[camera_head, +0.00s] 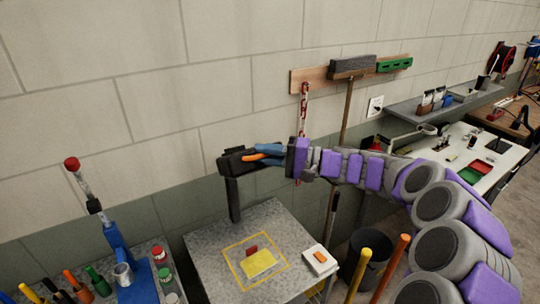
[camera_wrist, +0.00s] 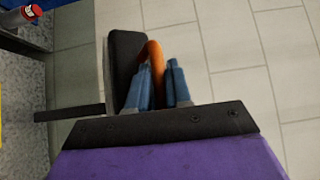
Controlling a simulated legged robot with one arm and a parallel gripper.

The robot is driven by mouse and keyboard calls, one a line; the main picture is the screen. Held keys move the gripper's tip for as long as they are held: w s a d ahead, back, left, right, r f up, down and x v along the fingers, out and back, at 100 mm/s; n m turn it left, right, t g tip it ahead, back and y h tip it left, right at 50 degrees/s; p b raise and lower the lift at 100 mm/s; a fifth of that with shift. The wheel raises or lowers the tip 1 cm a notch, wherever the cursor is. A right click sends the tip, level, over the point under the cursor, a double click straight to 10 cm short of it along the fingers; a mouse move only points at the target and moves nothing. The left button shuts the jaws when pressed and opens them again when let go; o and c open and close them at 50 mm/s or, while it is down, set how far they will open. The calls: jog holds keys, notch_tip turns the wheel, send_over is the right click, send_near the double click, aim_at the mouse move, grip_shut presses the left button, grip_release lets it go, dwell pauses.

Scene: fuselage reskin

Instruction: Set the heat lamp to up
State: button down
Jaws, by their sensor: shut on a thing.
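The heat lamp has a black head (camera_head: 236,160) at the top of a black post (camera_head: 234,202) by the back left part of the grey table. Its head lies high above the tabletop. An orange handle (camera_head: 258,156) sticks out of the head to the right. My gripper (camera_head: 268,153) comes in from the right, with its blue fingers shut on this handle. In the wrist view the orange handle (camera_wrist: 153,57) sits at the blue fingertips of my gripper (camera_wrist: 159,66), beside the black lamp head (camera_wrist: 124,62). The fingers hide part of the handle.
Bottles and tools stand at left. A dark bin (camera_head: 365,262) stands at right. The wall is close behind.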

jog(key=shift+m+g+h, duration=0.3)
jog(key=shift+m+h, duration=0.6)
jog(key=w+a+r+p, duration=0.1)
jog(key=r+p, duration=0.1)
jog(key=w+a+r+p, duration=0.1)
jog(key=w+r+p, duration=0.1)
jog(key=r+p, duration=0.1)
jog(key=w+a+r+p, duration=0.1)
jog(key=r+p, duration=0.2)
jog(key=shift+w, duration=0.35)
jog(key=shift+w+a+r+p, duration=0.5)
jog(key=shift+w+r+p, duration=0.05)
jog(key=shift+w+p, duration=0.1)
jog(key=c, duration=1.2)
grip_release()
jog(key=shift+w, duration=0.1)
jog(key=shift+o, duration=0.2)
jog(key=shift+a, duration=0.1)
jog(key=b+v, duration=0.2)
jog(key=v, duration=1.5)
jog(key=shift+d, duration=0.3)
